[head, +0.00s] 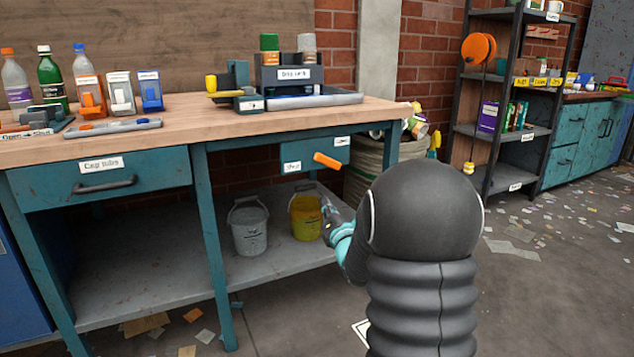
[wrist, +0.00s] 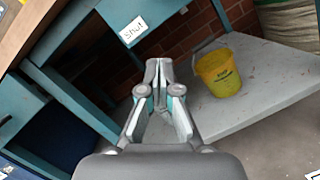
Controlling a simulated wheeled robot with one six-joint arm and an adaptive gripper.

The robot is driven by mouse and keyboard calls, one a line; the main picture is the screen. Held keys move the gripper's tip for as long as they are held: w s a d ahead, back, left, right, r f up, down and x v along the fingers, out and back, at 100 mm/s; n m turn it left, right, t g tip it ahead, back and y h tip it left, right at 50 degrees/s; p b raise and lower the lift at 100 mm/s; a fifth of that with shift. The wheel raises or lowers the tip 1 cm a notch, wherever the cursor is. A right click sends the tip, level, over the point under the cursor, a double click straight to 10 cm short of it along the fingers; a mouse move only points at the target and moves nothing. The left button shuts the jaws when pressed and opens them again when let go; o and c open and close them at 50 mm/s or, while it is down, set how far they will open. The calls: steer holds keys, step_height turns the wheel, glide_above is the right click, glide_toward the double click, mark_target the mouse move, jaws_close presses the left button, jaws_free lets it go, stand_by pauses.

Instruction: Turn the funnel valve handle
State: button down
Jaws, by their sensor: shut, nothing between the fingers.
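An orange valve handle (head: 327,161) sticks out from a teal panel under the workbench, tilted down to the right. A "Shut" label (head: 292,166) is at its lower left, and another label (head: 342,141), too small to read, is at its upper right. My gripper (head: 326,203) is below the handle in the picture, in front of the yellow bucket, apart from the handle. In the wrist view my gripper (wrist: 158,65) has its fingers together and empty. The "Shut" label (wrist: 133,32) shows above left of the fingertips there. The handle is not visible in the wrist view.
A grey-white bucket (head: 248,228) and a yellow bucket (head: 305,217) stand on the lower shelf (head: 275,262). The workbench top (head: 190,122) overhangs the panel, and a teal leg (head: 208,240) stands to the left. A sack-like bin (head: 365,180) is behind right.

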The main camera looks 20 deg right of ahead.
mark_target(328, 161)
steer(key=w+d+r, duration=0.3)
steer(key=w+r, duration=0.2)
steer(key=w, duration=0.5)
steer(key=shift+n+t, duration=0.3)
steer(key=shift+n, duration=0.1)
steer(key=shift+d+r, duration=0.1)
steer(key=shift+d, duration=0.05)
